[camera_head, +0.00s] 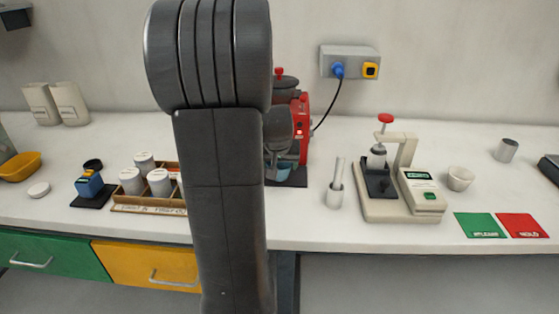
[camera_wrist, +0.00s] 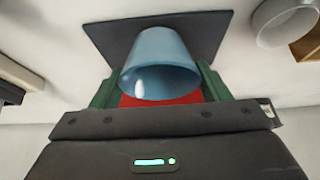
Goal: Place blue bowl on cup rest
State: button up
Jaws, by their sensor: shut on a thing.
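The blue bowl (camera_wrist: 158,62) is between the green fingers of my gripper (camera_wrist: 158,84) in the wrist view. My gripper is shut on it. A dark flat plate (camera_wrist: 205,28) shows behind the bowl in the wrist view; whether the bowl touches it I cannot tell. In the head view, my arm hides most of the gripper, and a bit of the blue bowl (camera_head: 283,173) shows just right of it. It is low in front of the red and black machine (camera_head: 301,125), over a dark base (camera_head: 291,180). Which part is the cup rest is not clear.
A wooden rack with white jars (camera_head: 148,209) stands left of my arm. A white holder with a pestle-like tool (camera_head: 334,196) and a beige press (camera_head: 385,205) stand to the right. A round pale vessel (camera_wrist: 282,35) is near the bowl in the wrist view.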

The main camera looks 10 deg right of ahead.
jog(key=w, duration=0.1)
jog(key=w+d, duration=0.1)
jog(key=w, duration=0.1)
jog(key=shift+f, duration=0.8)
jog(key=shift+f, duration=0.15)
jog(key=o, duration=1.1)
jog(key=shift+o, duration=0.2)
